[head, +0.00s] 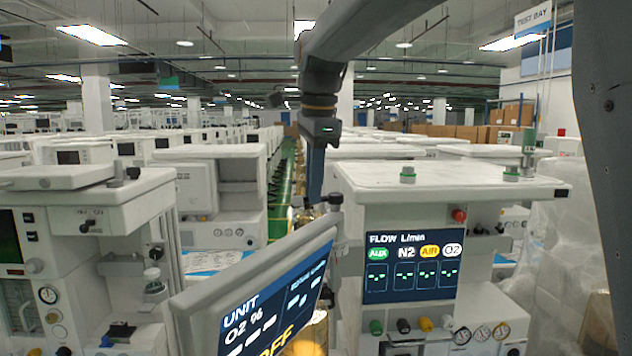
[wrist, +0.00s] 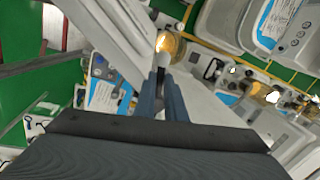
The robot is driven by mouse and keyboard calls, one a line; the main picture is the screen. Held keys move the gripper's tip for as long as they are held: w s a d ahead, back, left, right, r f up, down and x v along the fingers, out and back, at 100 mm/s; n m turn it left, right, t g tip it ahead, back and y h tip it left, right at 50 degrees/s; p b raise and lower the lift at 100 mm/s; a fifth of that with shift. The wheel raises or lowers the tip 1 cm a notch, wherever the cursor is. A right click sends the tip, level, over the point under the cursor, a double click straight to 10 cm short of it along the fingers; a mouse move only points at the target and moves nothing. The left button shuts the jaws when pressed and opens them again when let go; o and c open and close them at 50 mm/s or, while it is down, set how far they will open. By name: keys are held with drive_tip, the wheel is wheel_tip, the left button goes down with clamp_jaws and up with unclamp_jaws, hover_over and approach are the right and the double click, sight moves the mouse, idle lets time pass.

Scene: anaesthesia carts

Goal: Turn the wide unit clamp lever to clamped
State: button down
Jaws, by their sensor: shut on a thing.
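My gripper (wrist: 163,72) hangs down on my arm in the middle of the head view, behind the tilted monitor and left of the flow cart. In the wrist view its two blue-grey fingers are close together on a small, pale, rounded piece, which looks like the clamp lever (wrist: 163,58). Most of the lever is hidden between the fingers, and its angle cannot be told. The tilted monitor (head: 262,298) reads UNIT, O2 96 and OFF. A dark fitting (head: 335,201) stands behind the monitor's upper right corner, just below my gripper.
The flow cart (head: 420,178), with a lit FLOW screen, stands close on the right. Another white cart (head: 75,215) stands at the left. Wrapped goods (head: 565,235) are at the far right. A narrow green floor aisle (head: 282,190) runs back between the cart rows.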

drive_tip(key=shift+w+m, duration=0.15)
drive_tip(key=shift+m, duration=0.25)
drive_tip(key=c, duration=1.8)
unclamp_jaws()
wheel_tip(320, 180, up, 8)
drive_tip(key=s+b, duration=0.1)
drive_tip(key=b, duration=0.1)
drive_tip(key=shift+s+f, duration=0.15)
drive_tip(key=shift+s, duration=0.15)
drive_tip(key=shift+d, duration=0.15)
